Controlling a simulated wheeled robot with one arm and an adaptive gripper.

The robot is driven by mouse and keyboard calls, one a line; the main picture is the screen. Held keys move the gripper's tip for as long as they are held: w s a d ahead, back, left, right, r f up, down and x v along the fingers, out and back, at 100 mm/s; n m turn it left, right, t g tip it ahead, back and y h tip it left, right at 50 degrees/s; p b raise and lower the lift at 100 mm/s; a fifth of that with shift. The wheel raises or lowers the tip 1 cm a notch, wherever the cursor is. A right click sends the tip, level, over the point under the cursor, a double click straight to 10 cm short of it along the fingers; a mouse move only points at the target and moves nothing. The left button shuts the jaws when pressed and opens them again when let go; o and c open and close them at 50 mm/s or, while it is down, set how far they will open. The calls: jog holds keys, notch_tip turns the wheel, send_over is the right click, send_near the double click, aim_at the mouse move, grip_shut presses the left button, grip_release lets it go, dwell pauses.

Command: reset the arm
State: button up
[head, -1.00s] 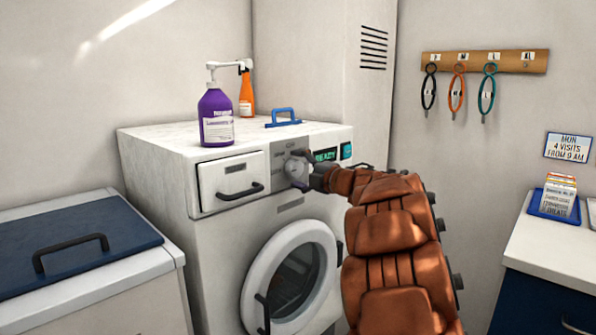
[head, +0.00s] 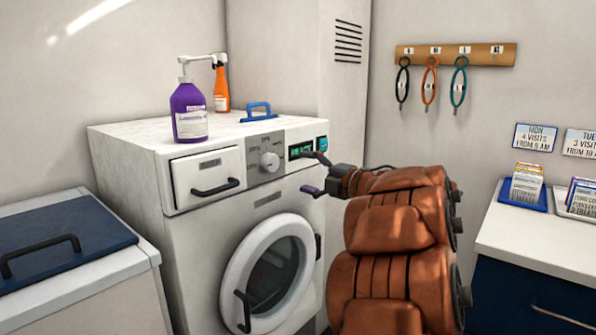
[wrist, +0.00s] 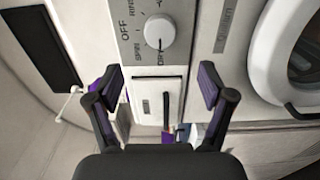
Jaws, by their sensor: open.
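My gripper (head: 316,174) is open and empty in front of the washing machine's upper right front, below the green-lit display (head: 301,151). In the wrist view its two dark fingers with purple pads (wrist: 160,88) stand wide apart. The white dial (head: 269,161) is left of the gripper in the head view and not touched. It also shows in the wrist view (wrist: 159,31), with OFF, SPIN and DRY marked around it; its setting is unclear. My brown padded arm (head: 395,235) reaches in from the lower right.
The washing machine (head: 130,175) has a shut drawer (head: 207,178) and round door (head: 268,275). A purple pump bottle (head: 189,112), orange bottle (head: 221,88) and blue handle (head: 257,110) are on top. A counter (head: 530,238) stands right; a blue-lidded chest (head: 60,235) stands left.

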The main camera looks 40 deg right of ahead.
jog(key=shift+s, duration=0.15)
dwell(0.5)
notch_tip(320, 180, up, 11)
jog(key=d+m+g+h+p, duration=0.2)
jog(key=m+h+p, duration=0.8)
jog(key=m+h, duration=0.25)
jog(key=s+a+f+m+g+y+p, duration=0.4)
jog(key=s+a+f+m+g+p, duration=0.55)
jog(key=s+a, duration=0.6)
jog(key=s+a+f+g+y+p, duration=0.1)
jog(key=s+a+g+y+p, duration=0.1)
jog(key=s+a, duration=0.6)
jog(key=s+a+f+n+g+y+p, duration=0.1)
jog(key=s+a+g+p, duration=0.3)
jog(key=s+a, duration=0.5)
jog(key=s+f+g+y, duration=0.1)
jog(key=s+g, duration=0.1)
jog(key=s, duration=0.2)
jog(key=shift+a+f, duration=0.2)
jog(key=shift+f, duration=0.1)
